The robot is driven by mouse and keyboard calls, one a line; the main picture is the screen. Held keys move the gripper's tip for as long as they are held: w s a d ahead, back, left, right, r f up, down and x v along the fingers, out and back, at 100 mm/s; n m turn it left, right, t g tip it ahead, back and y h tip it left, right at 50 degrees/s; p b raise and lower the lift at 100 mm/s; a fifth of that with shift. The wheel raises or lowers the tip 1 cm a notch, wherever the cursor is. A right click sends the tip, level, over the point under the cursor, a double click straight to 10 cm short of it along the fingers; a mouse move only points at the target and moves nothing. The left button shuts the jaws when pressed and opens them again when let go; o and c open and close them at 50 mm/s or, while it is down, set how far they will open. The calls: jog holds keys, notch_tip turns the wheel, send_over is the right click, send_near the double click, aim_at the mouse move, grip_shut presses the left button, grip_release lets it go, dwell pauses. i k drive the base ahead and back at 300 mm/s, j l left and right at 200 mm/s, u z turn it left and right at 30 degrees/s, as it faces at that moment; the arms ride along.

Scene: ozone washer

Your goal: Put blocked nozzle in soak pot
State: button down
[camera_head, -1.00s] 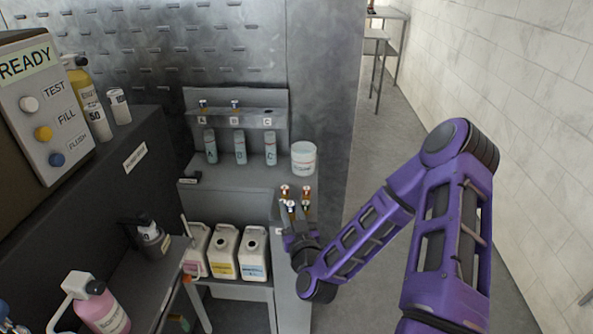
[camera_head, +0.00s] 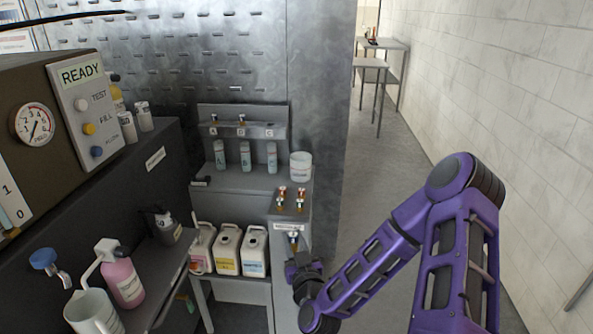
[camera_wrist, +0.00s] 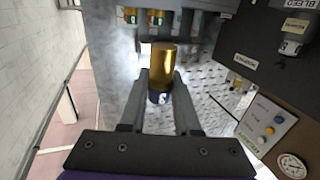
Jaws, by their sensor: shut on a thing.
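My gripper (camera_head: 299,262) is shut on a brass nozzle (camera_wrist: 162,58), which shows between the two fingers in the wrist view (camera_wrist: 159,84) with a dark blue band at its near end. In the head view the held nozzle (camera_head: 294,241) is small and stands at the front of the narrow grey stand, clear of the other nozzles. The white round pot (camera_head: 301,167) with a label, apparently the soak pot, stands on the grey shelf beyond and above my gripper. Its label is too small to read and its inside is not clear.
Several copper-coloured nozzles (camera_head: 291,196) stand on the narrow stand (camera_head: 289,215). A rack (camera_head: 241,130) marked A, B, C rises behind three bottles (camera_head: 245,156). White canisters (camera_head: 227,250) stand below left. A dark machine (camera_head: 75,130) fills the left. Floor is open at right.

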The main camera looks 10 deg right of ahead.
aim_at(305, 175)
jog(key=k+u, duration=0.1)
jog(key=u, duration=0.85)
jog(key=l+u, duration=0.2)
jog(key=l, duration=2.95)
jog(key=i+l, duration=0.1)
jog(key=l, duration=0.25)
jog(key=i, duration=0.35)
